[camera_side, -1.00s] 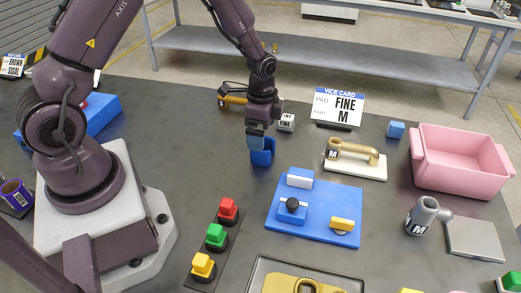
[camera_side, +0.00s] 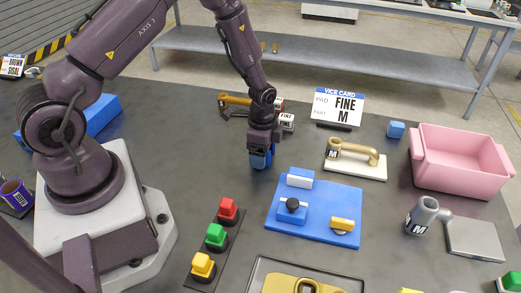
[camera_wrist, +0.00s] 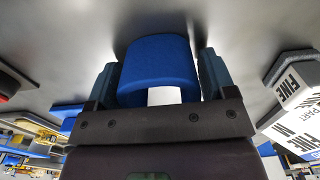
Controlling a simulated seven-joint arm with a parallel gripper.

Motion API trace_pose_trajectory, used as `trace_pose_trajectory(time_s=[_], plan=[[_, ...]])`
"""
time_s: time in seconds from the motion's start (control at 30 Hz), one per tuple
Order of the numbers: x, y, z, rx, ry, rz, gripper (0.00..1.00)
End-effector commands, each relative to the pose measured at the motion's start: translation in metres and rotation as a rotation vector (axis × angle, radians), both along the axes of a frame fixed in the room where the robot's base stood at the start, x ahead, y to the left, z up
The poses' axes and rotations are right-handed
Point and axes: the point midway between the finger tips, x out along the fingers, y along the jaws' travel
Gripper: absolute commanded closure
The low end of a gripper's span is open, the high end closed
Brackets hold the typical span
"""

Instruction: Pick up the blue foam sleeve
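The blue foam sleeve (camera_side: 262,164) stands on the dark table left of the blue fixture plate, mostly hidden by my gripper (camera_side: 261,154) in the side view. In the wrist view the sleeve (camera_wrist: 158,62) is a rounded blue body with a white patch at its near end. The fingers of my gripper (camera_wrist: 160,78) lie one on each side of it. Thin gaps seem to show between the fingers and the sleeve, so the gripper looks open around it.
A blue fixture plate (camera_side: 341,234) with a clamp is to the right, and a button strip (camera_side: 230,229) in front. A grey block marked FINE (camera_side: 287,122) and an orange-handled tool (camera_side: 235,99) are close behind. A pink bin (camera_side: 461,166) stands far right.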

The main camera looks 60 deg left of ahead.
Motion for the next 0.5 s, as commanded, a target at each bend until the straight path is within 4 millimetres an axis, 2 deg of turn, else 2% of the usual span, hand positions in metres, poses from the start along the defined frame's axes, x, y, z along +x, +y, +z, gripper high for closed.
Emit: trace_pose_trajectory(time_s=[0.03, 0.1, 0.5], plan=[[0.0, 0.0, 0.0001, 0.0, 0.0, 0.0, 0.35], [-0.0001, 0.0001, 0.0002, 0.0, 0.0, 0.0, 0.46], [0.0004, 0.0001, 0.0045, 0.0, -0.001, 0.0, 0.46]])
